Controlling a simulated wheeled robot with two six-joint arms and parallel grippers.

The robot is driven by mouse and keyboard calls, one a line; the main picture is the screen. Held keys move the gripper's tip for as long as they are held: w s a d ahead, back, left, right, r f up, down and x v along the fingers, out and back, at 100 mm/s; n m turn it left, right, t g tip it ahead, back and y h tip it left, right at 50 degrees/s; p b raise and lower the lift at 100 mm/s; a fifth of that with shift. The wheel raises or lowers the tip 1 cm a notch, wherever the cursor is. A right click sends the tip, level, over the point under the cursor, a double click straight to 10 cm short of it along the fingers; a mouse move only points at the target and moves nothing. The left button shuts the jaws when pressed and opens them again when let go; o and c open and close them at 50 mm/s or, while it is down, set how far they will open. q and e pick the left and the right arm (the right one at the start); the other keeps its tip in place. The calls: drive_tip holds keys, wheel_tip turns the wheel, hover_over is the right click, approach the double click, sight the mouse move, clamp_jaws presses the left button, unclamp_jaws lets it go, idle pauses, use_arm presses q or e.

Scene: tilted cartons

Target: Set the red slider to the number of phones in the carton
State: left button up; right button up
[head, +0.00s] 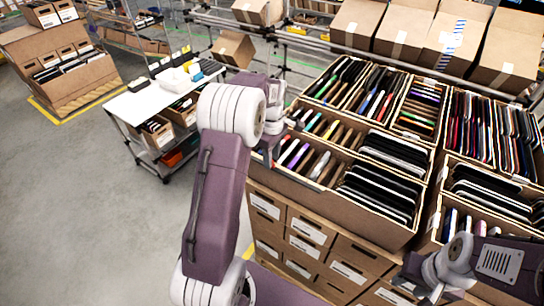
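A large tilted carton (425,222) at the right is split into compartments. They hold rows of thin, upright phone-like devices, some dark (372,197) and some coloured (303,157). Which carton the task means is not clear from this view. I cannot make out a red slider. My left gripper (272,148) is at the carton's left edge, small and partly hidden by its own wrist; its fingers are unclear. My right gripper (422,278) is low at the right, in front of the carton stack; its fingers are too unclear to judge.
Closed brown boxes (403,28) stand on a rack behind the devices. Labelled cartons (308,228) are stacked below the tilted one. A white-topped trolley (140,105) stands left of my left arm. Bare grey floor (90,220) fills the lower left.

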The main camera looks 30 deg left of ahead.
use_arm(q)
drive_tip(key=shift+f, duration=0.2)
clamp_jaws()
idle(1.3)
